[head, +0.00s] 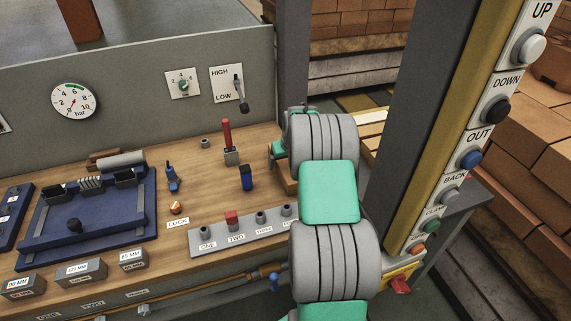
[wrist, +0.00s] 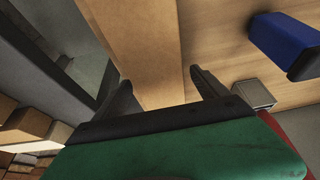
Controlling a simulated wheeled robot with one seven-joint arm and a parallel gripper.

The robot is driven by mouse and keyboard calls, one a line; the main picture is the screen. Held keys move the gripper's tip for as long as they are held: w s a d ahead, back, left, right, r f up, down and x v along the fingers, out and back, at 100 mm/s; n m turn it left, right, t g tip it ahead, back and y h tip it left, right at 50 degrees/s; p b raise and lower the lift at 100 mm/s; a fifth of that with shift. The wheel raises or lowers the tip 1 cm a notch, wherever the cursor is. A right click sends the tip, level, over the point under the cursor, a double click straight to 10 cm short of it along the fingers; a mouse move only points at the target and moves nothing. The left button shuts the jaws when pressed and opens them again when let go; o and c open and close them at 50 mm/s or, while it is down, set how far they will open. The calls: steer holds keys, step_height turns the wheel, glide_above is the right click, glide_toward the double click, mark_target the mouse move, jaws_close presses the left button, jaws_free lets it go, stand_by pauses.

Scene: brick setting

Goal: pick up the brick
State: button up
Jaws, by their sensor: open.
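An orange-brown brick (wrist: 135,40) fills the upper middle of the wrist view, close to the camera. Part of it shows in the head view (head: 287,182), on the wooden bench beside my arm, mostly hidden behind the arm. My gripper (wrist: 161,78) is open. Its two dark fingers lie on either side of the brick's near end in the wrist view, the right one close to its edge. I cannot tell whether either finger touches it.
A blue-handled part (wrist: 285,42) and a small grey block (wrist: 253,93) are right of the brick in the wrist view. The bench (head: 195,170) carries a red lever (head: 227,134), a blue fixture (head: 85,225) and a labelled strip (head: 235,232). A dark post (head: 408,130) stands right of my arm.

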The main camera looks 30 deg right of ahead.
steer(key=shift+c, duration=0.4)
jaws_close()
steer(key=shift+w+r, duration=0.1)
steer(key=shift+r, duration=0.05)
stand_by(0.7)
